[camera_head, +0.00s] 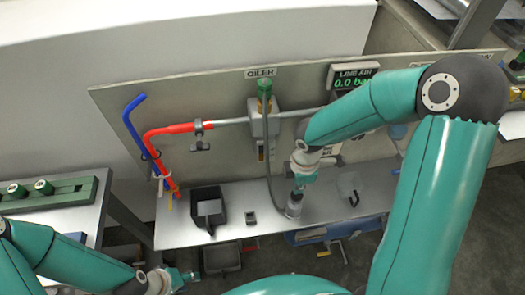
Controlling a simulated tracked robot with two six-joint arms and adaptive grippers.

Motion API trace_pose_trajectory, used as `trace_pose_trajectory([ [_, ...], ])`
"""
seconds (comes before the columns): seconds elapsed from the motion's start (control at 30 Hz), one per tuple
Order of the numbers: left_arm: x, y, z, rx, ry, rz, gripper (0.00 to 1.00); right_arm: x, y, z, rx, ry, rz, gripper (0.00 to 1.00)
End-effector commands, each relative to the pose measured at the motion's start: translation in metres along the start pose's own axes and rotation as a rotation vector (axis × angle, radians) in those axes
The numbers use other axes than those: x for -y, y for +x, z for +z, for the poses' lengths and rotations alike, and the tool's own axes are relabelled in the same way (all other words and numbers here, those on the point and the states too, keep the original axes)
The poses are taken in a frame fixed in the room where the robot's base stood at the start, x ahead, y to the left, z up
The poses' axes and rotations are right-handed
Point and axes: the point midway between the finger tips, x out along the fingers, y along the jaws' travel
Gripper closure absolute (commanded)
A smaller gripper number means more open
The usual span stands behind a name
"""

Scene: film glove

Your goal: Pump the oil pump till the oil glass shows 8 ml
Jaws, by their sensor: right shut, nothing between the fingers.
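The oiler, under its "OILER" label (261,72), is mounted on the upright panel. It has a green cap (264,87) on a grey body (264,122). A dark hose (269,175) runs down from the oiler toward the shelf. My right gripper (295,200) points down just above the shelf, right of the hose's lower end. It is shut and empty, apart from the oiler. My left gripper (186,278) is low at the bottom left, below the shelf; its finger opening is unclear.
A "LINE AIR" display (354,76) reads 0.0 bar; my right arm partly covers the panel there. A blue hook-shaped bar (134,123) and red pipe (172,130) are at left. A black bin (208,208) and a small block (251,218) sit on the shelf (180,232).

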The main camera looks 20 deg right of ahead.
Motion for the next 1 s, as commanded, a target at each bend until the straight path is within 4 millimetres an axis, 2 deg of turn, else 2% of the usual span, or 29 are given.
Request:
trace_pose_trajectory([
  [1.0,0.012,0.033,0.0,0.0,0.0,0.0,0.6,0.0,0.038,0.0,0.0,-0.001,-0.001,1.0],
])
